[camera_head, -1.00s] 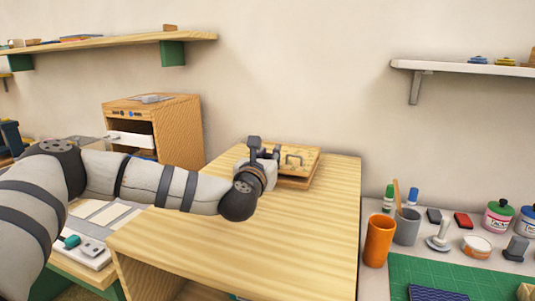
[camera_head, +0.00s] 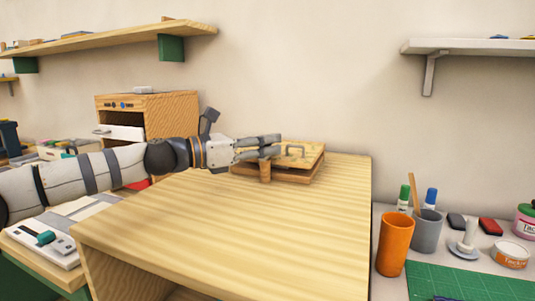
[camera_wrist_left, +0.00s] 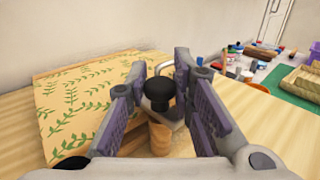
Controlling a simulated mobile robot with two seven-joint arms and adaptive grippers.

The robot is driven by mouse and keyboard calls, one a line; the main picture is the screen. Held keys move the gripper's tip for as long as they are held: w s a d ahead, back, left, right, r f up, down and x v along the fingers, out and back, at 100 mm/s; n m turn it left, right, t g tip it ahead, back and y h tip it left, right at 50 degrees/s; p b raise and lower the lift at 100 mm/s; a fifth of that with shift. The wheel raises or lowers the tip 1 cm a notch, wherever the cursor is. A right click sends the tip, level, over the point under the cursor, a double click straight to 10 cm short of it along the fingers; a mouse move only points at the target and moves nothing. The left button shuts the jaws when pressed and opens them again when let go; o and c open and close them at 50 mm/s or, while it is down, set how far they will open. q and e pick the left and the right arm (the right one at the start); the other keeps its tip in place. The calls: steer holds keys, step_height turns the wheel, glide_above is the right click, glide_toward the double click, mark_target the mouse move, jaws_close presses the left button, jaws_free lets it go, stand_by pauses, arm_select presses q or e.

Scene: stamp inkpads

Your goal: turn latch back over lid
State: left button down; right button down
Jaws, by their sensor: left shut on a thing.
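A low wooden box (camera_head: 312,170) stands at the back right of the wooden cabinet top. Its lid (camera_wrist_left: 80,100), with a green leaf pattern, appears flat and closed. The latch's black knob (camera_wrist_left: 159,92) stands between the fingers in the left wrist view, above a round wooden post (camera_wrist_left: 159,138) beside the box. My left gripper (camera_head: 268,146) reaches in from the left along the box's near side, its fingers closed around the knob. The fingers hide most of the latch arm. My right gripper is out of view.
The cabinet top (camera_head: 230,235) is bare in front of the box. A wooden drawer unit (camera_head: 170,112) stands behind my left arm. To the right, an orange cup (camera_head: 395,243), a grey cup (camera_head: 427,230) and a green mat (camera_head: 460,282) occupy a lower table.

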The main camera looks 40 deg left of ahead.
arm_select(q)
steer(key=shift+m+g+h, duration=0.4)
steer(key=shift+h, duration=0.3)
steer(key=c, duration=1.4)
jaws_free()
steer(key=v, duration=1.2)
